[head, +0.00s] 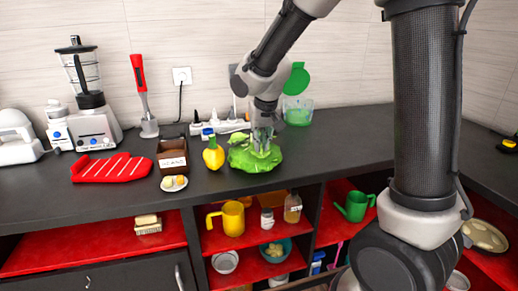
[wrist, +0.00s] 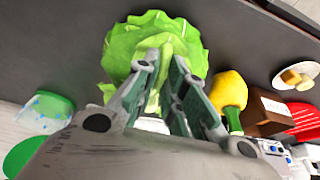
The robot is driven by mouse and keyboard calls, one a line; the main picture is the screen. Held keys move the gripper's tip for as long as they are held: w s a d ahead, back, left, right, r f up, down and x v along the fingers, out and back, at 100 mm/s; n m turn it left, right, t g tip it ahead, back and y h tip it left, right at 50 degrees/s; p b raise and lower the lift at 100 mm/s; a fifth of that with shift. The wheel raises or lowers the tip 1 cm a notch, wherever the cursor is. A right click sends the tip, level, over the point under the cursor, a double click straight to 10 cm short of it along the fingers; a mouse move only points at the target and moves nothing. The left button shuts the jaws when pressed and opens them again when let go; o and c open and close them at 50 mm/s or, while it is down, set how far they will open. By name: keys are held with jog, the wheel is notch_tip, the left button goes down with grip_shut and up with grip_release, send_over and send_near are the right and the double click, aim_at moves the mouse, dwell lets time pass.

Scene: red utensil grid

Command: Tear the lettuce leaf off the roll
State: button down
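The lettuce (head: 254,157) is a bright green, ruffled head on the dark counter, below my gripper (head: 262,142). In the wrist view, the lettuce (wrist: 190,38) spreads beyond and around the fingertips. My gripper (wrist: 166,62) points down into the leaves, its two fingers close together with a narrow gap. Pale green leaf shows in that gap, but I cannot tell if the fingers press on it. The edge between any single leaf and the roll is not clear, and the fingers hide part of the lettuce.
A yellow pepper-like item (head: 213,156) stands just left of the lettuce. Further left are a brown box (head: 173,153), a small plate (head: 166,187) and a red oven mitt (head: 112,168). A green-lidded container (head: 298,112) is behind right. Counter to the right is clear.

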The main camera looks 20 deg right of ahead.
aim_at(262, 156)
jog(key=shift+r, duration=0.1)
jog(key=shift+v, duration=1.05)
jog(key=shift+v, duration=1.1)
jog(key=shift+r, duration=0.1)
jog(key=shift+v, duration=1.05)
jog(key=shift+s+r, duration=0.1)
jog(key=shift+v, duration=1)
